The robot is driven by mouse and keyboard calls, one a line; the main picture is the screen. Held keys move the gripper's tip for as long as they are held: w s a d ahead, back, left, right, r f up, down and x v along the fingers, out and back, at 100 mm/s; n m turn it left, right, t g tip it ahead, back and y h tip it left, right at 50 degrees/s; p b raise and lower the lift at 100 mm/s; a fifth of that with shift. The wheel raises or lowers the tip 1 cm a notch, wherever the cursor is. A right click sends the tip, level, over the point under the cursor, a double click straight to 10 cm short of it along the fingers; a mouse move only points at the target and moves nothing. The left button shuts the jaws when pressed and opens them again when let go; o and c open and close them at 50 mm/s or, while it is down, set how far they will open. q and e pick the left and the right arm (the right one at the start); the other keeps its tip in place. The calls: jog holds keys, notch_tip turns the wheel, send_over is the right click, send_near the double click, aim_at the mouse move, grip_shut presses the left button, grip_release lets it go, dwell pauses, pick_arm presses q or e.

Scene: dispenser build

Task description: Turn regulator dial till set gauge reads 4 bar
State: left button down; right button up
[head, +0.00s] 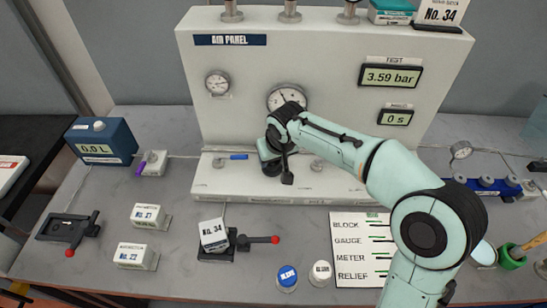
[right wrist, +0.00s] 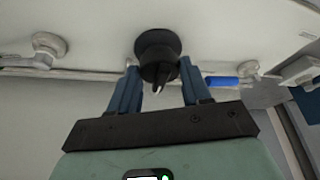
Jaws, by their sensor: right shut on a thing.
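The regulator dial (right wrist: 158,50) is a black round knob with a pale pointer mark, seen in the right wrist view. My right gripper (right wrist: 159,70) is shut on it, one blue finger on each side. In the head view my right gripper (head: 275,158) is at the foot of the panel and hides the dial. A large round gauge (head: 287,97) sits just above my wrist, partly covered; its needle is too small to read. A smaller gauge (head: 217,83) is on the left. The TEST display (head: 390,77) reads 3.59 bar. My left gripper is out of view.
The air panel (head: 325,50) stands at the back of the table. A timer display (head: 396,117) reads 0 s. A blue meter (head: 101,140) reads 0.0 L.

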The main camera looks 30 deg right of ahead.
dwell(0.5)
jog(key=o, duration=1.1)
jog(key=shift+c, duration=0.2)
jog(key=p+v, duration=0.1)
jog(key=v, duration=1.2)
jog(key=shift+r, duration=0.25)
jog(key=shift+f, duration=0.1)
